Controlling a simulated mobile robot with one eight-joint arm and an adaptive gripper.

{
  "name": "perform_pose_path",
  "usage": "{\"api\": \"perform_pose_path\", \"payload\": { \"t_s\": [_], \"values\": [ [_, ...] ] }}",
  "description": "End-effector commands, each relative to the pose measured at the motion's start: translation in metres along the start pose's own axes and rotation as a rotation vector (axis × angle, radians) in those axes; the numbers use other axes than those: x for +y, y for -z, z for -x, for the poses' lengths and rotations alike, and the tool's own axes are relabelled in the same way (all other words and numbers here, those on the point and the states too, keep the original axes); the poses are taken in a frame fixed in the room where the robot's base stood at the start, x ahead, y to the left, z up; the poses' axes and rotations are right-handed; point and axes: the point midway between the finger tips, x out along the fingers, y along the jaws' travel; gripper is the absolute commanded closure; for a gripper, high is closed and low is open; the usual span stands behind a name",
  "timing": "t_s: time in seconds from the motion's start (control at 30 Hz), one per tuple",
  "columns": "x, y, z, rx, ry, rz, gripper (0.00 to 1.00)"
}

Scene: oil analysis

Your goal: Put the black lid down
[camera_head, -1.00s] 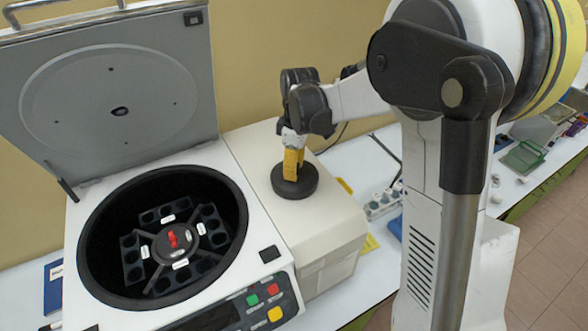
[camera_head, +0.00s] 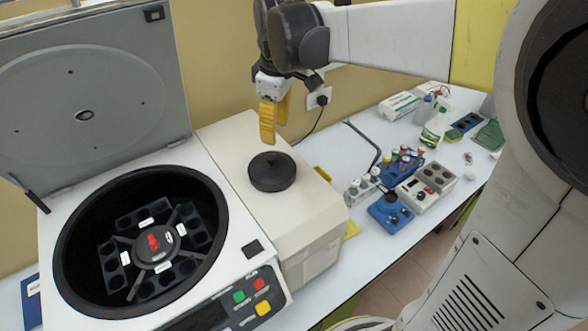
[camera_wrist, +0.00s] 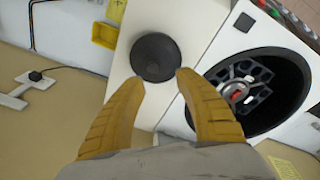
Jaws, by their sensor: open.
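The centrifuge (camera_head: 235,240) stands open at left, its grey cover (camera_head: 85,90) raised and a rotor with a red knob (camera_head: 153,242) inside. At right, the white bench holds a blue rack (camera_head: 390,211), bottles and other small items.

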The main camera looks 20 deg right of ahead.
Motion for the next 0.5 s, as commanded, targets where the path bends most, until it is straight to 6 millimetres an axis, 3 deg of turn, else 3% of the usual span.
{"api": "perform_pose_path", "payload": {
  "t_s": [0.2,0.3,0.5],
  "values": [
    [-0.062,-0.056,0.018,0.166,-0.141,-0.343,0.60],
    [-0.086,-0.079,0.015,0.256,-0.184,-0.494,0.60],
    [-0.116,-0.109,-0.002,0.402,-0.223,-0.706,0.60]
  ]
}}
